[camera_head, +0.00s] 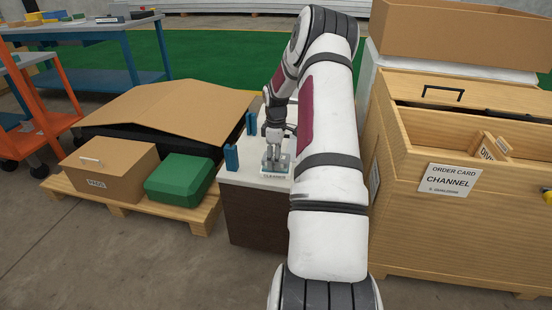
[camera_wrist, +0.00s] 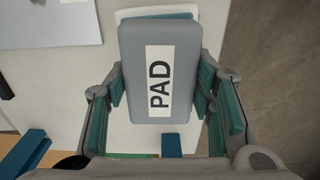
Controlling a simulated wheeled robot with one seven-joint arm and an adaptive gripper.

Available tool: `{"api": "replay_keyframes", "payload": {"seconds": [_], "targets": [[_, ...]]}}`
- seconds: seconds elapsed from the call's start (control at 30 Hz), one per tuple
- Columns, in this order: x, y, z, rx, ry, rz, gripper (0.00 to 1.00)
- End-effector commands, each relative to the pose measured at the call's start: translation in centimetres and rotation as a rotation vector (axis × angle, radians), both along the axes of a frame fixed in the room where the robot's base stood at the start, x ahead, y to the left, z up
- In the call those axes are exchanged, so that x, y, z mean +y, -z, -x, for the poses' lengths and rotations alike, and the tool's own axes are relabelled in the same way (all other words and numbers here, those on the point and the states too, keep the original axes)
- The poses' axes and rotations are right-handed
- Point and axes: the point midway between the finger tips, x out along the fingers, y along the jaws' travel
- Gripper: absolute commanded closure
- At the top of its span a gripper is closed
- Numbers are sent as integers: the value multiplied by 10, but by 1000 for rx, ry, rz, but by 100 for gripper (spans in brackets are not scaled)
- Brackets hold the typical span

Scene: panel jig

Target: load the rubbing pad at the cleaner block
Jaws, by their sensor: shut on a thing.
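The rubbing pad (camera_wrist: 160,45) is a grey rounded block with a white label reading PAD, in the wrist view. My gripper (camera_wrist: 160,88) is shut on it, with a teal-lined finger against each side. In the head view my gripper (camera_head: 274,147) points down just over the cleaner block (camera_head: 275,175), whose front label looks like CLEANER. A teal and white edge, perhaps the cleaner block (camera_wrist: 160,13), shows past the pad's far end in the wrist view. Whether pad and block touch cannot be told.
Two blue uprights (camera_head: 231,157) (camera_head: 250,122) stand on the white-topped stand (camera_head: 245,178) near my gripper. A pallet at left holds a PADS box (camera_head: 108,172) and a green block (camera_head: 180,180). A wooden ORDER CARD CHANNEL crate (camera_head: 400,170) stands close at right.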

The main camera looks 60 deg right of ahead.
Motion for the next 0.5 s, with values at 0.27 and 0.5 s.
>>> {"api": "replay_keyframes", "payload": {"seconds": [0.27,0.5], "targets": [[0,-7,1,2,0,-1,73],[0,-26,0,0,0,-1,73]]}}
